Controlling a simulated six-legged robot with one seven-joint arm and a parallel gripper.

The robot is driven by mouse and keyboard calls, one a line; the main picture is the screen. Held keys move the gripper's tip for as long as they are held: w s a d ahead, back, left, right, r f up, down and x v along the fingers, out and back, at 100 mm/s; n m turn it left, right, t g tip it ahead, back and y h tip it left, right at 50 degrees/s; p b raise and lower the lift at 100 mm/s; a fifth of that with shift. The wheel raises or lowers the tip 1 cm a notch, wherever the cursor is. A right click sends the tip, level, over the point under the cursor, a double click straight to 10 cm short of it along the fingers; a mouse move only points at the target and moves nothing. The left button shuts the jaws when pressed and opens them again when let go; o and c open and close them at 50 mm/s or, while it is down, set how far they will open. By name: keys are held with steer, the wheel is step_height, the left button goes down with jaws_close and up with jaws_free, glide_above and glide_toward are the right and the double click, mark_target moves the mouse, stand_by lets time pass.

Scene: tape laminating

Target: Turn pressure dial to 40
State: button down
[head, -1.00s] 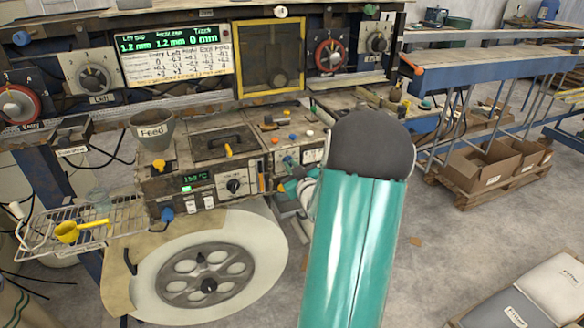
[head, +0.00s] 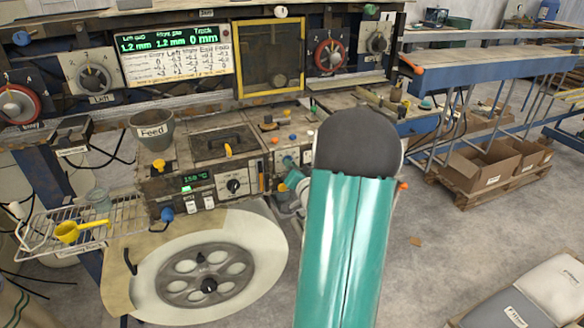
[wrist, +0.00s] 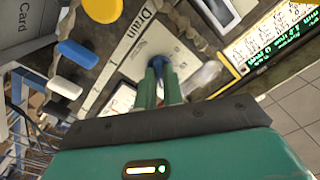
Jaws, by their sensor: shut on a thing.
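My gripper (wrist: 160,70) has its two green fingers close together in the wrist view. In the head view my arm covers part of the machine's right side, and the fingertips cannot be made out there.
In the wrist view a blue lever (wrist: 78,53), a white knob (wrist: 65,88) and a yellow knob (wrist: 102,8) lie left of the fingers. A lit display (wrist: 275,40) is at right. In the head view a black dial (head: 236,186) sits beside the temperature readout.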

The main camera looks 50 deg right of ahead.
steer(key=m, duration=1)
steer(key=shift+m, duration=0.3)
steer(key=shift+f, duration=0.1)
steer(key=c, duration=1.5)
jaws_free()
steer(key=shift+s, duration=0.15)
steer(key=v, duration=1.3)
steer(key=shift+s+a, duration=0.2)
